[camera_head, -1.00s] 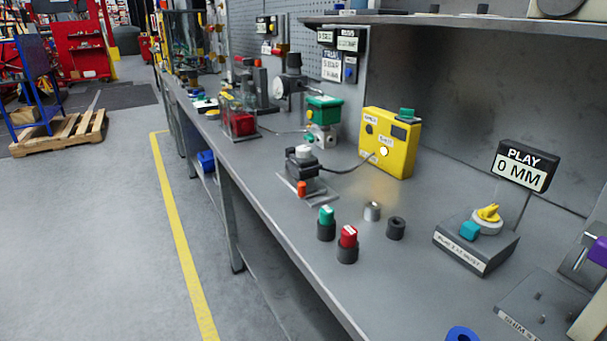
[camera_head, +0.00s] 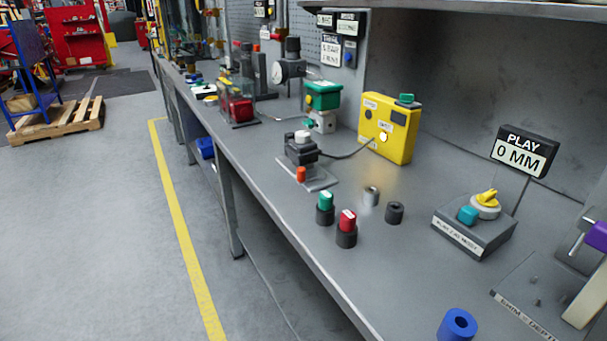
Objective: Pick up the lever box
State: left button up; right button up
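No thing in view has a readable label saying lever box, so I cannot tell for sure which it is. A small black box (camera_head: 301,149) with a light round knob on top and an orange part at its front stands on a grey plate on the bench. A cable runs from it to a yellow box (camera_head: 390,129) with a green part on top. A low grey box (camera_head: 473,233) with a yellow knob and a teal block stands at the right, by a sign reading "PLAY 0 MM" (camera_head: 524,151). Neither of my grippers is in view.
Green-topped (camera_head: 326,208) and red-topped (camera_head: 346,229) pieces stand near the front edge of the bench (camera_head: 280,215), with two small cylinders behind. A shelf (camera_head: 480,10) overhangs the bench. Left floor is open, with a pallet (camera_head: 57,121).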

aim_at(306, 156)
jog(key=z, duration=0.55)
jog(key=i+j+z, duration=0.1)
jog(key=j+z, duration=0.35)
jog(key=j, duration=0.2)
jog(key=j+z, duration=0.45)
jog(key=j, duration=0.15)
jog(key=k+j+z, duration=0.15)
jog(key=j+z, duration=0.35)
jog(key=j, duration=1.65)
jog(key=i+z, duration=0.05)
jog(key=i, duration=0.05)
